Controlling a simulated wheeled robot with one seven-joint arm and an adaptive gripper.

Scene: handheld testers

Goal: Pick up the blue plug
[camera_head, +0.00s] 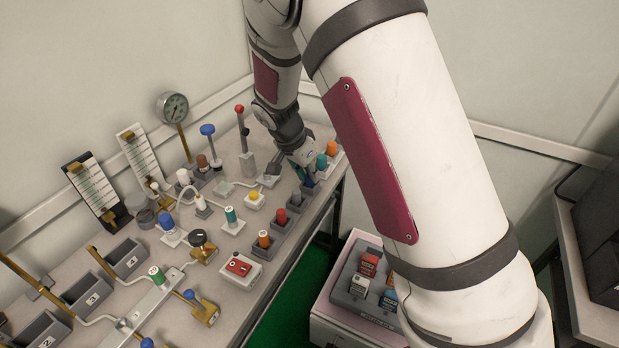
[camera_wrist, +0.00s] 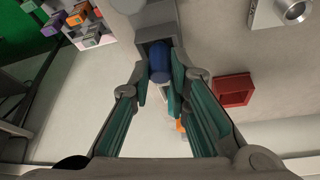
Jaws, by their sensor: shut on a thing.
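The blue plug (camera_wrist: 158,66) sits between my gripper's fingers in the wrist view, with its lower end at a grey holder (camera_wrist: 157,31). My gripper (camera_wrist: 160,82) has green finger pads on both sides of the plug and is shut on it. In the head view my gripper (camera_head: 308,179) is low at the right edge of the workbench, and a small bit of blue shows at its tips. The rest of the plug is hidden there by the gripper. I cannot tell whether the plug is still seated in its holder.
A red plug (camera_head: 281,216) and an orange plug (camera_head: 263,239) stand in holders along the bench (camera_head: 236,316) edge. A teal knob (camera_head: 322,161) and an orange knob (camera_head: 332,148) stand just beyond my gripper. A red-topped lever (camera_head: 240,109) rises to its left. A crate (camera_head: 322,310) of colored blocks stands below.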

